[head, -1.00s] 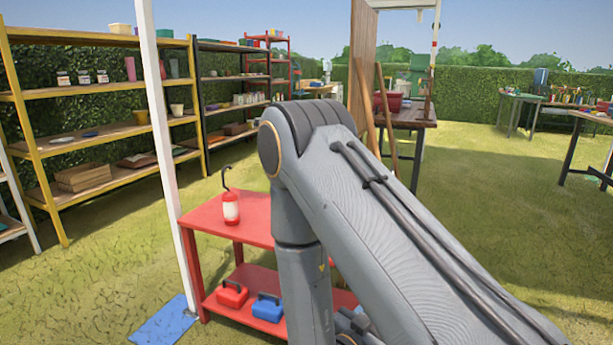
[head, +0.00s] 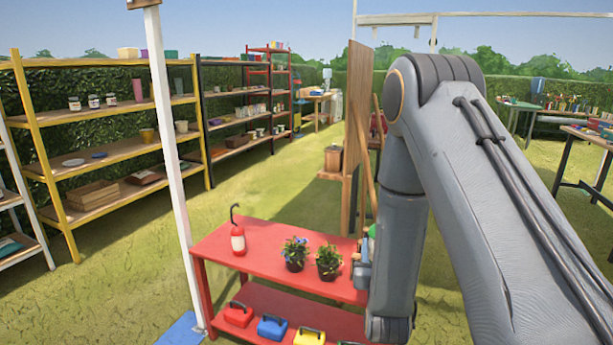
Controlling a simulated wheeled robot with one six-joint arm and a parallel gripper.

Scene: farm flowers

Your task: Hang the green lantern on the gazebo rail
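A red lantern (head: 238,240) with a dark hook stands upright on the red table (head: 220,252). A small green patch (head: 371,231) shows at the table's right end, against my arm; I cannot tell whether it is the green lantern. Grey-blue parts beside my arm's lower link there are too small and covered to identify, so my gripper's fingers and any hold cannot be made out. A white post (head: 172,150) rises at the table's left end. White beams (head: 480,14) cross the top right; I cannot tell which part is the gazebo rail.
Two potted flowers (head: 295,254) (head: 328,262) stand on the tabletop. Red, blue and yellow toolboxes (head: 272,327) sit on its lower shelf. A yellow shelf unit (head: 120,152) stands at left. A wooden panel (head: 357,130) stands behind the table. Grass is open between shelves and table.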

